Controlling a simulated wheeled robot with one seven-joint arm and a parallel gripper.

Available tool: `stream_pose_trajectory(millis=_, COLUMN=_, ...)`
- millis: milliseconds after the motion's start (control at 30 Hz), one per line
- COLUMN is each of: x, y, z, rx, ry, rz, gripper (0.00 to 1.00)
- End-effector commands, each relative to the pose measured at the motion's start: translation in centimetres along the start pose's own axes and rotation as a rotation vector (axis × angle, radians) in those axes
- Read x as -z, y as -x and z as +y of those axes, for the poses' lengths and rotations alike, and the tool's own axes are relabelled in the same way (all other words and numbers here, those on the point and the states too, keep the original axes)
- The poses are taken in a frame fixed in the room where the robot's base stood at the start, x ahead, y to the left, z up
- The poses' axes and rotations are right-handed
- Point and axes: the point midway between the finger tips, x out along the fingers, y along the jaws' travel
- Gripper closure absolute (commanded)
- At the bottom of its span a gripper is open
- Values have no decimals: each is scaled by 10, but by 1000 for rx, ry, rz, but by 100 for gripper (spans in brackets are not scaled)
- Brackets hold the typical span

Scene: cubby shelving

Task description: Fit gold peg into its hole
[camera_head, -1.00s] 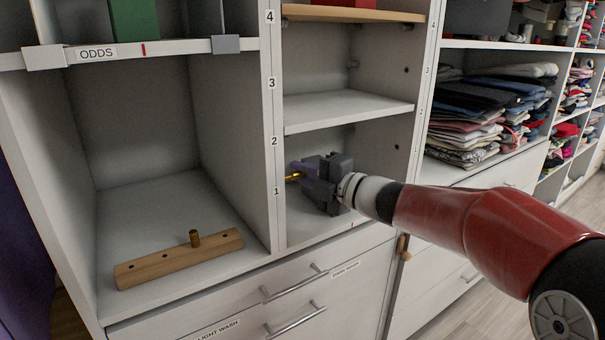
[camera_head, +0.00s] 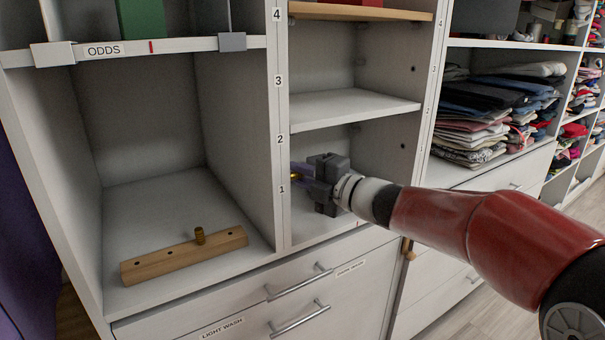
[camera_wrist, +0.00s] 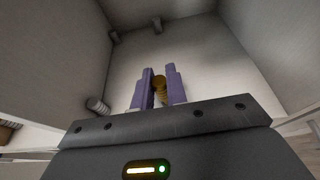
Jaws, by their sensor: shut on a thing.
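A gold peg (camera_wrist: 160,86) is held between the two purple fingers of my gripper (camera_wrist: 161,77) in the wrist view. In the head view my gripper (camera_head: 303,175) is inside the narrow cubby marked 1, and the peg is mostly hidden by the fingers and the divider. A long wooden block (camera_head: 180,258) lies on the floor of the wide cubby to the left. A short darker gold-brown peg (camera_head: 200,236) stands upright in it. Small dark holes show in its top on both sides of that peg. The gripper is apart from the block, beyond the divider.
A white upright divider (camera_head: 283,210) stands between the gripper's cubby and the block's cubby. A white shelf (camera_head: 350,108) is above the gripper. The wide cubby has free room above the block, below the ODDS shelf (camera_head: 175,48). Folded clothes (camera_head: 500,110) are at right.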

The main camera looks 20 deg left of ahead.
Motion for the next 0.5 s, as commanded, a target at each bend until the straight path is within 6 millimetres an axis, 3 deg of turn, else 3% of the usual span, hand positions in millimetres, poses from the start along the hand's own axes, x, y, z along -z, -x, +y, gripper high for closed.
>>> stream_pose_trajectory(millis=500, x=13, y=-5, z=0, rx=0, ry=2, rz=0, gripper=100)
